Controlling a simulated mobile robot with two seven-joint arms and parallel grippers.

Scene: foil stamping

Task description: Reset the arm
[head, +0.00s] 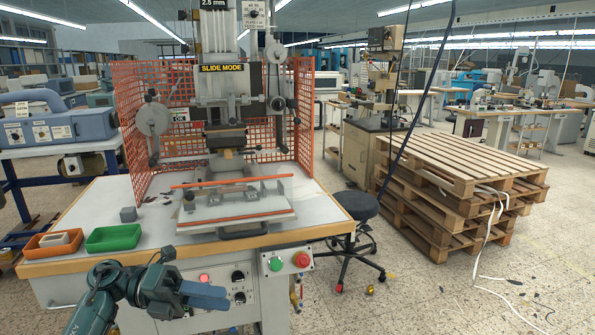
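My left gripper (212,297) is in front of the machine table's front panel, below the tabletop edge. Its blue fingers point right and look close together, but from this side I cannot tell if they are open or shut. I see nothing held in them. My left arm comes in from the bottom left. My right arm and gripper are not in view. The foil stamping press (225,85) stands on the white table (165,190), with an orange mesh guard (300,110) around it.
On the table's left are an orange tray (30,247) with a pale block (54,239), a green tray (113,246) and a grey cube (128,214). A green button (276,264) and red button (301,259) sit at the front. A black stool (349,206) and stacked pallets (455,185) stand right.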

